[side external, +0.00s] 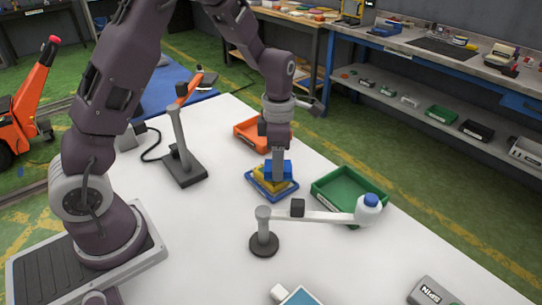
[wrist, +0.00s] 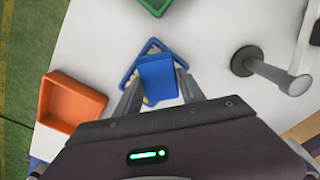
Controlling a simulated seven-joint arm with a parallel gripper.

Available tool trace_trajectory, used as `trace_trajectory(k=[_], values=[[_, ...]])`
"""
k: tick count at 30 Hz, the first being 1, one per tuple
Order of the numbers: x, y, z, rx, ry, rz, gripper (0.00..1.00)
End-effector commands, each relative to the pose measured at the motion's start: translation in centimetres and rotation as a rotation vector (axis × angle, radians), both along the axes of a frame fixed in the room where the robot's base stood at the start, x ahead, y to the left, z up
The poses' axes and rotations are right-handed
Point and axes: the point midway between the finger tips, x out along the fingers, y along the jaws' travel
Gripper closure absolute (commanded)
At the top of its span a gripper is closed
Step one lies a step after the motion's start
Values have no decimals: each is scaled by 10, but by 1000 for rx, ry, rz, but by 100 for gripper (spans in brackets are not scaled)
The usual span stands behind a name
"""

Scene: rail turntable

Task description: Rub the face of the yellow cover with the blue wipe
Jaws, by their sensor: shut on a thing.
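The blue wipe (wrist: 157,77) is a blue block between the two fingers of my gripper (wrist: 160,92). My gripper is shut on it and points down, as the side external view also shows (side external: 279,165). The yellow cover (side external: 268,185) sits on a blue tray (side external: 262,192) on the white table. The wipe is right over the yellow cover and looks to be at its top; whether they touch is unclear. In the wrist view the wipe and my gripper hide most of the cover.
An orange bin (side external: 248,134) stands behind the tray and an empty green bin (side external: 350,190) to its right. A grey post (side external: 180,140) stands at left. A low swing arm (side external: 320,214) with a white, blue-capped bottle (side external: 368,207) is in front. A SPIN box (side external: 432,292) lies at front right.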

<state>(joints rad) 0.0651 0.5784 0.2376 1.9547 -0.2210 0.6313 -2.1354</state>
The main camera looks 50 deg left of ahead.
Motion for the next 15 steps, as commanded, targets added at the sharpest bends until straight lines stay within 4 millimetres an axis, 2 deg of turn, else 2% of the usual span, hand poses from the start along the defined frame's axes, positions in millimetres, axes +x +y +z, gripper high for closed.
trace_trajectory(k=[5,7,8,9,15], values=[[-1,-16,0,1,1,-3,86],[0,-15,7,1,-2,-1,86],[0,-15,-1,1,1,-1,92],[1,-15,4,0,-1,-2,98],[1,-15,23,0,-1,-1,98]])
